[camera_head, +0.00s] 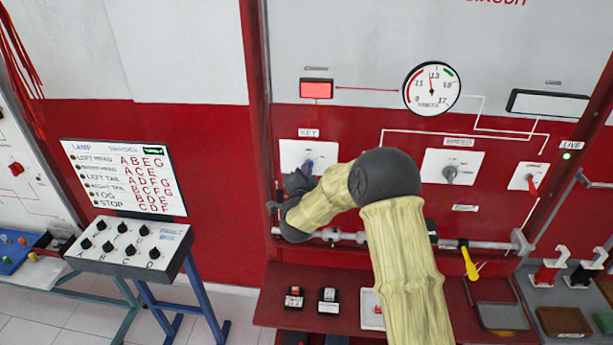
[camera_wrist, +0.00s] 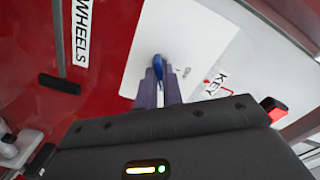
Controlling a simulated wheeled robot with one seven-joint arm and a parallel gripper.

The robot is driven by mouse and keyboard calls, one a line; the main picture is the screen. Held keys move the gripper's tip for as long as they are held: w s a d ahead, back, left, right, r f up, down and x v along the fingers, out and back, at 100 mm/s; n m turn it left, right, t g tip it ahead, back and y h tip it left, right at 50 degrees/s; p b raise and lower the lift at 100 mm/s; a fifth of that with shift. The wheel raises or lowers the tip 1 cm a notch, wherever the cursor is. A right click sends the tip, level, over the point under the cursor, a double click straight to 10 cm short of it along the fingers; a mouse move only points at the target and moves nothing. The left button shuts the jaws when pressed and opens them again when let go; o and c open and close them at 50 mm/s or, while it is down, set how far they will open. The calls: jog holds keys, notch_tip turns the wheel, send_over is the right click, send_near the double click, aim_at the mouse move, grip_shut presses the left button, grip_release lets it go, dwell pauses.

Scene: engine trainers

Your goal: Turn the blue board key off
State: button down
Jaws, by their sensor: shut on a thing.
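The blue board key (camera_head: 308,166) sits on a white plate (camera_head: 291,151) under the "KEY" label on the red and white panel. In the wrist view the blue key (camera_wrist: 158,66) shows between the tips of my gripper (camera_wrist: 159,78), with the white plate (camera_wrist: 210,42) behind it. My gripper (camera_head: 300,180) is shut on the key in front of the panel. My arm hides part of the panel right of the key in the head view. The fingers hide the lower part of the key in the wrist view.
A voltmeter (camera_head: 431,88), a grey speed knob (camera_head: 450,173) and a red switch (camera_head: 531,184) are on the panel to the right. A rail (camera_head: 350,237) runs below the key. A lamp trainer board (camera_head: 123,178) stands at the left.

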jog(key=n+b, duration=0.6)
jog(key=n, duration=0.4)
jog(key=shift+f+n, duration=0.1)
jog(key=shift+n, duration=0.3)
jog(key=c, duration=1.5)
grip_release()
jog(key=shift+c, duration=0.2)
jog(key=shift+s, duration=0.1)
jog(key=s+b, duration=0.5)
jog(key=s, duration=1.2)
jog(key=shift+s+a+b, duration=0.15)
jog(key=shift+a+b, duration=0.1)
jog(key=shift+b, duration=0.05)
